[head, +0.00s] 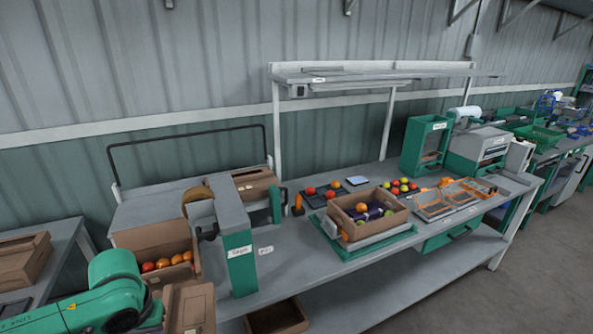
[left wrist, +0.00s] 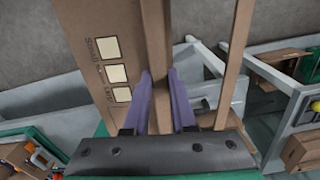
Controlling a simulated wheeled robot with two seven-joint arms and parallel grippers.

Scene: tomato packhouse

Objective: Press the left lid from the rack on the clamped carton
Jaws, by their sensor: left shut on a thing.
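My left gripper (left wrist: 160,80) has two purple fingers closed on the edge wall of a brown cardboard lid (left wrist: 95,45), which carries printed text and pale squares. In the head view the lid (head: 190,308) is at the bottom left, in front of my green left arm, and my fingers are hidden there. Just behind the lid stands an open carton (head: 185,246) holding several orange and red tomatoes, beside a grey and green machine. Whether the lid touches this carton, I cannot tell. The clamp and the lid rack cannot be made out clearly. My right gripper is out of view.
The grey and green machine post (head: 238,262) stands right of the carton. Orange-edged trays (head: 447,198) lie further right. A brown box (head: 275,317) is on the lower shelf.

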